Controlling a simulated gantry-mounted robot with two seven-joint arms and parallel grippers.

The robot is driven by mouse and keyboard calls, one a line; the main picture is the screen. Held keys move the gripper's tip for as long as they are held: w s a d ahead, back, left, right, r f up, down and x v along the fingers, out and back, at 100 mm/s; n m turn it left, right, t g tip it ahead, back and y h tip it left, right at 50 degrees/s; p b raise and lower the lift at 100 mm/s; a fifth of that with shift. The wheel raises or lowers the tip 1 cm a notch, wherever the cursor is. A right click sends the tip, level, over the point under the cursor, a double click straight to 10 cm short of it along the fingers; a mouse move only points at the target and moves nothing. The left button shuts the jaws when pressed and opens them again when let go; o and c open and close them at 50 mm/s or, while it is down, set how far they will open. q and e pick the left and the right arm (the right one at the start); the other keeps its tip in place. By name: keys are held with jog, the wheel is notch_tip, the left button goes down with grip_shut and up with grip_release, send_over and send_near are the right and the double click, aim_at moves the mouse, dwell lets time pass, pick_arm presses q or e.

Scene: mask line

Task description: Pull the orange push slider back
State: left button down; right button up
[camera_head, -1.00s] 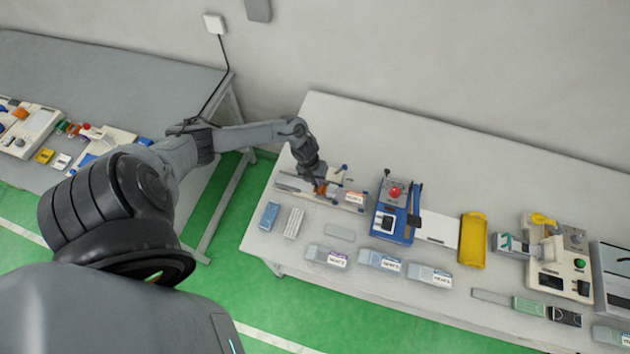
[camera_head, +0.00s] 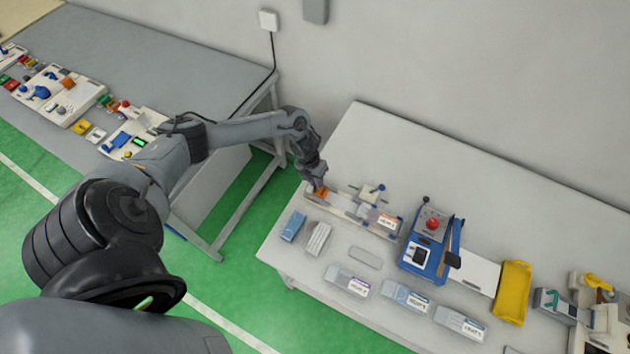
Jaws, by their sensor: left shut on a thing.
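The orange push slider (camera_head: 320,191) is at the left end of a pale track fixture (camera_head: 345,206) near the left end of the right-hand table. My left gripper (camera_head: 317,184) reaches down onto it from above and is shut on it. The fingers hide part of the slider. The track runs to the right of the slider, with a labelled pack (camera_head: 386,222) at its right end. My right gripper is not in the view.
A blue press with a red knob (camera_head: 432,224) stands right of the track. A blue box (camera_head: 293,226), a white stack (camera_head: 318,238) and several labelled packs (camera_head: 405,296) lie in front. A yellow tray (camera_head: 512,292) is further right. The table's back is clear.

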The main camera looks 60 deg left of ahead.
pick_arm(q)
jog(key=c, duration=1.1)
grip_release()
jog(key=shift+s+a, duration=0.15)
jog(key=shift+a, duration=0.05)
jog(key=shift+c, duration=0.2)
jog(key=shift+r, duration=0.6)
notch_tip(320, 180, up, 9)
jog(key=s+a, duration=0.1)
jog(key=shift+a+r+b, duration=0.2)
jog(key=shift+a+b, duration=0.1)
